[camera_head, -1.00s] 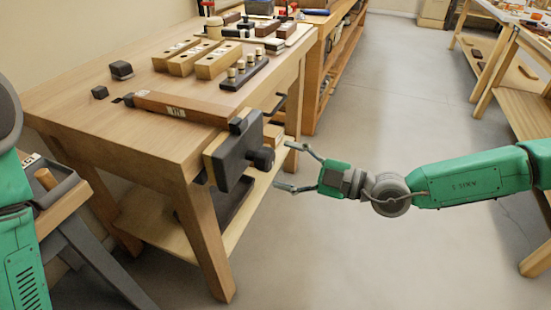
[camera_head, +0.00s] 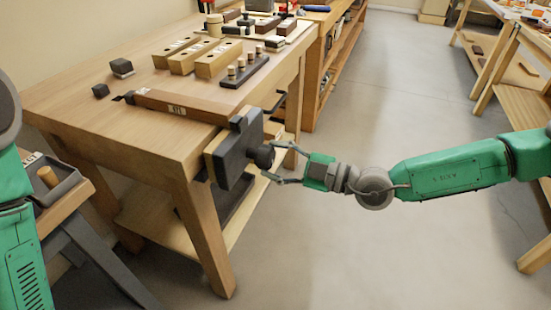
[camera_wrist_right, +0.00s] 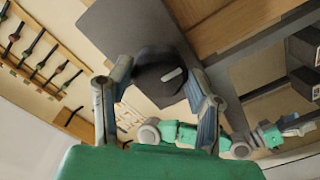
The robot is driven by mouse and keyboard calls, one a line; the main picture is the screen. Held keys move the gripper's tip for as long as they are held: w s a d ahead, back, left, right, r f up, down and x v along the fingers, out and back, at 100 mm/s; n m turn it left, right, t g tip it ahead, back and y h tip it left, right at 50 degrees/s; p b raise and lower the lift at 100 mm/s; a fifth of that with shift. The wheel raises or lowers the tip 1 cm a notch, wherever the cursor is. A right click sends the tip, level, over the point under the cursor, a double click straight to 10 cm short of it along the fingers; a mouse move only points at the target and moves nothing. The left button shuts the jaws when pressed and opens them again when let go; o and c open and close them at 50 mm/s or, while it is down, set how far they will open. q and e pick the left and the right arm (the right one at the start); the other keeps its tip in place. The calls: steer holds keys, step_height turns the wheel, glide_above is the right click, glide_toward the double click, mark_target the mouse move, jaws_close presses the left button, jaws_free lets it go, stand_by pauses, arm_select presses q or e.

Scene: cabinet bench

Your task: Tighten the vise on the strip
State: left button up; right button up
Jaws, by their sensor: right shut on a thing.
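The vise (camera_head: 236,148) is a dark block with a wooden jaw face on the bench's right front edge. Its round black knob (camera_head: 264,156) faces right and also shows large in the right wrist view (camera_wrist_right: 160,78). A long brown strip (camera_head: 190,105) with a white label lies on the bench, its right end at the vise; how it sits between the jaws is hidden. My right gripper (camera_head: 272,163) has its fingers on opposite sides of the knob and is shut on it; it also shows in the wrist view (camera_wrist_right: 157,72).
The wooden bench (camera_head: 90,130) carries small dark blocks (camera_head: 122,67), pale slotted wooden blocks (camera_head: 215,60) and a dark peg rack (camera_head: 244,70). A grey tray (camera_head: 55,185) stands at the left. The floor right of the bench is clear.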

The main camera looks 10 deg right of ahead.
steer(key=shift+m, duration=0.4)
